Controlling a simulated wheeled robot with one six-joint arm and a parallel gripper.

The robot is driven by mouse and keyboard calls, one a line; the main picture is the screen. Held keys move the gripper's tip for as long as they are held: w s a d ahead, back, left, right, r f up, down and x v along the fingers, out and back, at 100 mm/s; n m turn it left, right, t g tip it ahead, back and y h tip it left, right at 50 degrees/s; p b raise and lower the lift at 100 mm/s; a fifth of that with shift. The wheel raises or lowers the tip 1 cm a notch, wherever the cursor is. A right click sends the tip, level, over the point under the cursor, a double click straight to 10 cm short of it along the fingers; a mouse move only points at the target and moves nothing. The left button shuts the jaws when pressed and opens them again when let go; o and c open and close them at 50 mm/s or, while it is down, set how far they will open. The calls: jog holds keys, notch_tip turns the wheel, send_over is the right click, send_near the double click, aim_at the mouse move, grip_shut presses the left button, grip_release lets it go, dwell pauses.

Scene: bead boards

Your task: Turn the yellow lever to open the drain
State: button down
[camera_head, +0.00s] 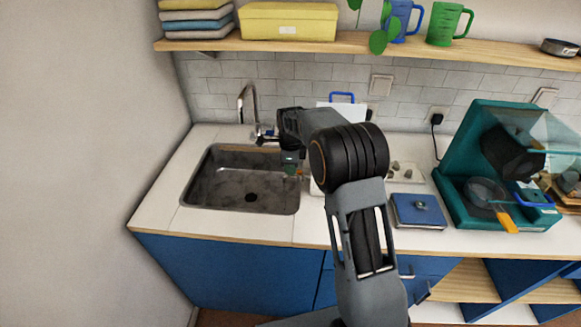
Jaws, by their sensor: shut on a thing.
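The steel sink (215,165) is set into the white counter at the left, with a dark round drain (251,197) in its floor. A curved metal faucet (246,100) stands behind it. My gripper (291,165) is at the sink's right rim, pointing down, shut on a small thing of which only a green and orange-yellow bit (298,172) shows. I cannot tell whether this bit is the yellow lever. I see no other yellow lever; my arm hides part of the counter right of the sink.
A blue box (417,210) and a pale tray with grey lumps (404,172) lie right of my arm. A teal machine (463,160) stands farther right. A shelf (270,44) with a yellow box (288,21) and mugs runs above. The counter left of the sink is clear.

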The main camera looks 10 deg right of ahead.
jog(key=c, duration=1.2)
grip_release()
jog(key=shift+o, duration=0.2)
notch_tip(320, 180, up, 14)
